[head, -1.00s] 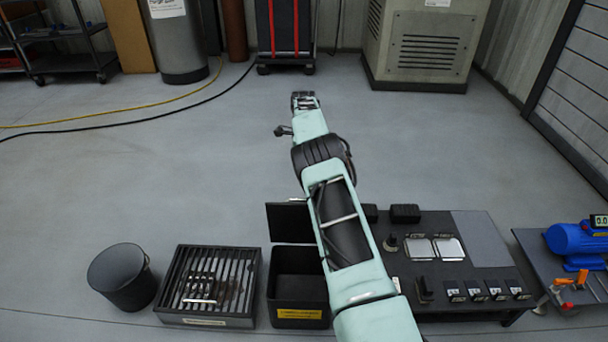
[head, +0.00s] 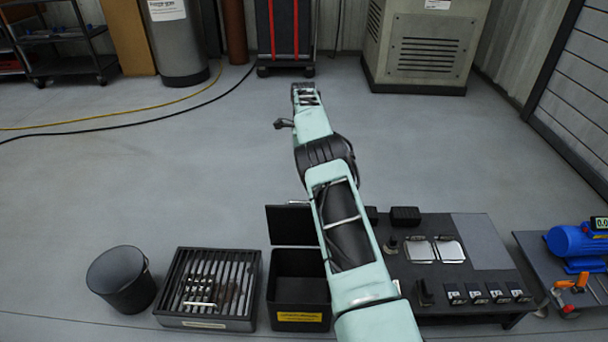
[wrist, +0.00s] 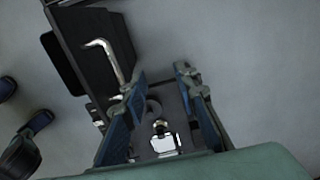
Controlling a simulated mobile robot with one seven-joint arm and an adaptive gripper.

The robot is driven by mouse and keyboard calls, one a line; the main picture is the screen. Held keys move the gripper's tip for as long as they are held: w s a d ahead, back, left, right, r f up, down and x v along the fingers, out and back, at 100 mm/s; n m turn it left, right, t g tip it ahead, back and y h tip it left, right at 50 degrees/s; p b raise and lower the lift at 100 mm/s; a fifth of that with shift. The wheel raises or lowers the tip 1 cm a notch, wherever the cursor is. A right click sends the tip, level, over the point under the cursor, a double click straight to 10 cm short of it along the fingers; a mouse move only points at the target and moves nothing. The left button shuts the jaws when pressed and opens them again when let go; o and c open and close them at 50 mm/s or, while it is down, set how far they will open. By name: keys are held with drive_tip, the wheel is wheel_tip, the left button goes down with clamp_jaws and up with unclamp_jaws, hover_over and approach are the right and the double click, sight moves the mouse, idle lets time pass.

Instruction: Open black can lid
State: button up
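The black can (head: 121,281) stands upright on the floor at the lower left of the head view, with its flat dark lid on top, closed. In the wrist view my gripper (wrist: 160,95) shows as two blue-and-grey fingers set well apart, with nothing visibly held between them. The can cannot be made out in the wrist view. In the head view my arm stretches up and away across the middle, far from the can; the fingers cannot be made out there.
A slatted grate box (head: 208,290) stands right of the can, followed by an open black bin (head: 300,290). A dark bench (head: 455,285) carries switches and plates. A blue motor (head: 580,242) is at far right.

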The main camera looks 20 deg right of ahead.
wheel_tip(320, 180, up, 9)
drive_tip(key=shift+s+r, duration=0.15)
drive_tip(key=shift+s, duration=0.15)
